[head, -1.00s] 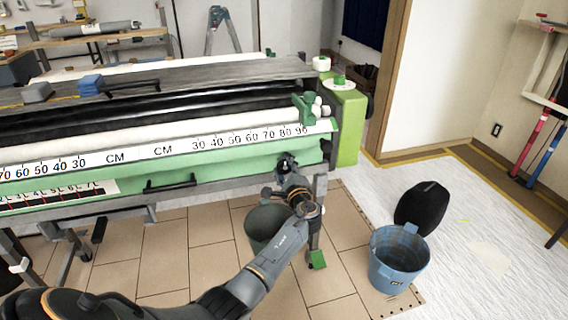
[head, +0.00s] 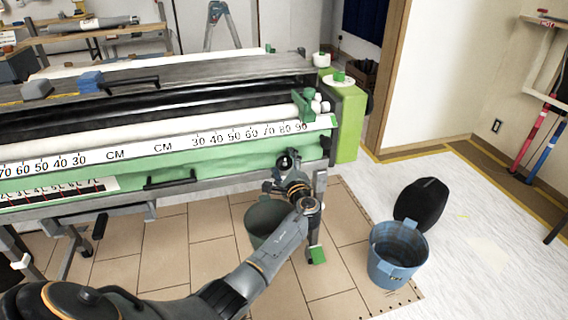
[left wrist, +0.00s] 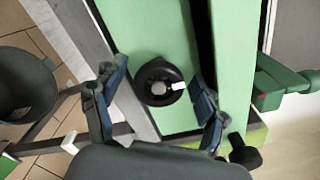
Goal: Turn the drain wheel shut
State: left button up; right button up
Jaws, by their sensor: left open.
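The drain wheel (left wrist: 160,82) is a round black knob with a grey centre and a small white mark, on the green side of the pasting machine (left wrist: 128,30). In the left wrist view it lies between the two open fingers of my left gripper (left wrist: 158,105), with room on both sides. In the head view the wheel (head: 286,163) shows as a dark round shape under the ruler, partly hidden by my left gripper (head: 282,178), which is just in front of it. My right gripper is not in view.
A dark green bucket (head: 262,222) stands on the floor below the wheel. A blue bucket (head: 396,262) and a black rounded object (head: 422,204) stand to the right. A machine leg (head: 318,215) is close to my left wrist. White floor sheeting (head: 465,220) at right is mostly clear.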

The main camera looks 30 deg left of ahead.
pick_arm(q)
jog(key=shift+d, duration=0.1)
jog(key=shift+s+d+f, duration=0.15)
jog(key=shift+s+d, duration=0.15)
jog(key=v, duration=1.1)
